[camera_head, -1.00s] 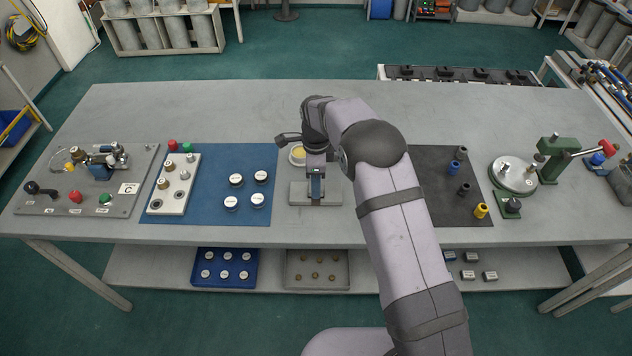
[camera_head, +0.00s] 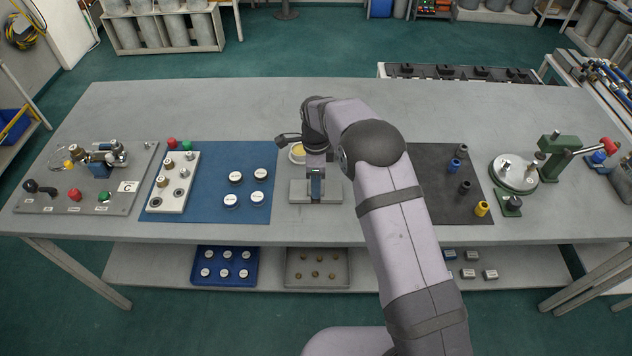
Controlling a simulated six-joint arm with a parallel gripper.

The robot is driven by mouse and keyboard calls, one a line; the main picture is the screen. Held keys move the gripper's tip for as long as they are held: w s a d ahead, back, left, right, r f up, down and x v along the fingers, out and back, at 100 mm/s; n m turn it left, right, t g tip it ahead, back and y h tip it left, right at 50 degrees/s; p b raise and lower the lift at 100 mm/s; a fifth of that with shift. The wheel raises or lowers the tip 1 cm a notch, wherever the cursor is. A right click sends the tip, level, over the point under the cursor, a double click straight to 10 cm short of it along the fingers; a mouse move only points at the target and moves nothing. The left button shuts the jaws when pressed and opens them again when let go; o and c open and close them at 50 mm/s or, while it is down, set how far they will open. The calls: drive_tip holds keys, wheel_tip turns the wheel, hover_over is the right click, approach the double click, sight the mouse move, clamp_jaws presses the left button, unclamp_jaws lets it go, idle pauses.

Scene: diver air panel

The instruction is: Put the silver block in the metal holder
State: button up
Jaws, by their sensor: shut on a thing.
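The metal holder (camera_head: 300,196) is a low grey metal piece near the front middle of the bench, between the blue mat and the dark mat. My gripper (camera_head: 316,193) points down at the middle of the holder, between its left and right parts. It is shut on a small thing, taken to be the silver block. The block is mostly hidden by the fingers and too small to make out clearly. I cannot tell whether it touches the holder or is held just above it.
A round dish with yellow contents (camera_head: 297,153) stands just behind the holder. The blue mat (camera_head: 215,180) on the left carries several round caps and a white block. The dark mat (camera_head: 430,160) on the right carries small cylinders. A green lever press (camera_head: 552,160) stands far right.

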drive_tip(key=shift+f+b, duration=0.3)
drive_tip(key=shift+f, duration=0.25)
idle(0.7)
idle(0.3)
drive_tip(key=o, duration=1.5)
drive_tip(key=shift+r, duration=0.1)
drive_tip(key=shift+r+p, duration=2.5)
drive_tip(key=shift+r, duration=1.2)
